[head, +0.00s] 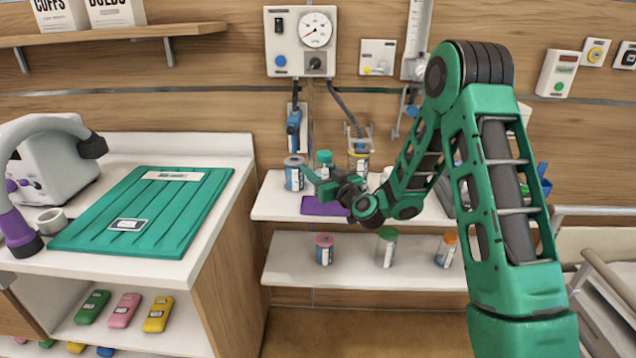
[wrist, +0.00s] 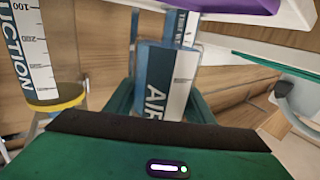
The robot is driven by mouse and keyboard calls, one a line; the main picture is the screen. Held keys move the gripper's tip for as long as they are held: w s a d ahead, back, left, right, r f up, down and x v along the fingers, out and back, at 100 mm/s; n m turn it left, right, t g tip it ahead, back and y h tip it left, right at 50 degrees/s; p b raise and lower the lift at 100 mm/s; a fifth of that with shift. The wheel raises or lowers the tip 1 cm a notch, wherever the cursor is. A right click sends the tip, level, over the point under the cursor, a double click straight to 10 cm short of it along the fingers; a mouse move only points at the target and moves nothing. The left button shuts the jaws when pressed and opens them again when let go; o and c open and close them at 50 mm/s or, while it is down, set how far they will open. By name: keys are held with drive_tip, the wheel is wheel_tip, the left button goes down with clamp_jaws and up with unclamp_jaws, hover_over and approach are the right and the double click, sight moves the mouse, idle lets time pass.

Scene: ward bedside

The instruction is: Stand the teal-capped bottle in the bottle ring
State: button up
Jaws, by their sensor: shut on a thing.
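The teal-capped bottle (head: 324,157) is upright above the upper white shelf, its lower part partly hidden by my gripper. My gripper (head: 318,180) is shut on it, with the fingers across its body. In the wrist view, a blue-and-white label reading "AIR" on the held bottle (wrist: 165,85) shows between my green fingers (wrist: 160,105). A wire holder with a yellow band (head: 359,154) hangs at the wall just right of the bottle. A short grey ring (head: 52,221) lies on the left counter. I cannot tell for certain which is the bottle ring.
A grey-topped bottle (head: 294,173) stands just left of my gripper. A purple mat (head: 324,206) lies on the upper shelf. The lower shelf holds pink-, green- and orange-capped bottles (head: 387,247). A teal tray (head: 145,212) lies on the left counter. A suction jar (wrist: 35,55) stands close by.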

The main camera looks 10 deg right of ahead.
drive_tip(key=shift+w+d+f, duration=0.1)
drive_tip(key=shift+d+f, duration=0.05)
drive_tip(key=shift+f, duration=0.8)
drive_tip(key=shift+w+d+f, duration=0.1)
drive_tip(key=shift+f, duration=0.85)
drive_tip(key=shift+f, duration=0.1)
drive_tip(key=o, duration=1.3)
drive_tip(key=shift+f, duration=0.1)
drive_tip(key=shift+c, duration=0.2)
